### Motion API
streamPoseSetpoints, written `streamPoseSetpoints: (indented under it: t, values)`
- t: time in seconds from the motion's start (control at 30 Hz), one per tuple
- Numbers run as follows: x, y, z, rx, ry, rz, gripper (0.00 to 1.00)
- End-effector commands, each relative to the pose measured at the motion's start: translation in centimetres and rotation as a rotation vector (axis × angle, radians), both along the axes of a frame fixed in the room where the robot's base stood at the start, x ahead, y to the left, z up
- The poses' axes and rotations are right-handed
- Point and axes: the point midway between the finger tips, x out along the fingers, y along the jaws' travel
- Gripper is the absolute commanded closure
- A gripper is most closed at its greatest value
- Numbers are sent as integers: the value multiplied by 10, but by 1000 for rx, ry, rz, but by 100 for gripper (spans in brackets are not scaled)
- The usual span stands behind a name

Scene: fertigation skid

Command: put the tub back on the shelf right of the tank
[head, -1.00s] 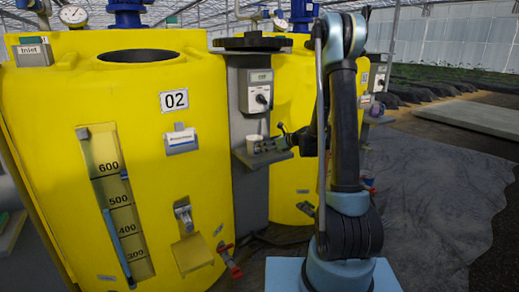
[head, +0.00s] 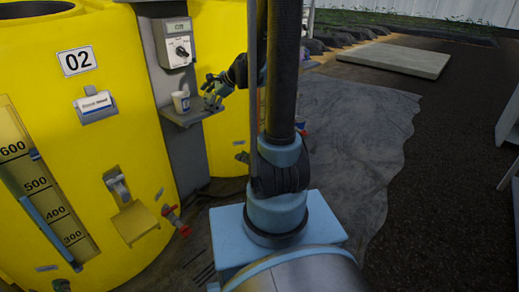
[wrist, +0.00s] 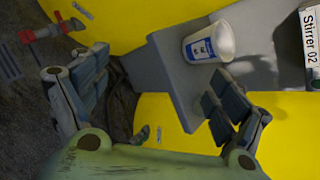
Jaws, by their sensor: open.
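The tub (head: 181,101) is a small white cup with a blue label. It stands on the grey shelf (head: 194,116) right of the yellow tank marked 02 (head: 95,130). In the wrist view the tub (wrist: 209,43) is on the shelf (wrist: 175,75), its open mouth showing. My gripper (head: 213,88) is just right of the tub in the head view. In the wrist view my gripper (wrist: 158,98) has its two fingers spread wide with nothing between them, and the tub lies beyond the right finger, apart from it.
A control box with a dial (head: 175,43) hangs on the grey panel above the shelf. A second yellow tank (head: 222,130) stands behind. A red-handled valve (head: 176,220) sticks out low on tank 02. Open floor lies to the right.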

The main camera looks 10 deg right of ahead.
Motion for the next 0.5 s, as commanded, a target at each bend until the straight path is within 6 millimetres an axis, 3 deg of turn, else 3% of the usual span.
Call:
streamPoseSetpoints:
  t: [0.5]
  values:
    - [-138,-50,-2,-501,-191,448,11]
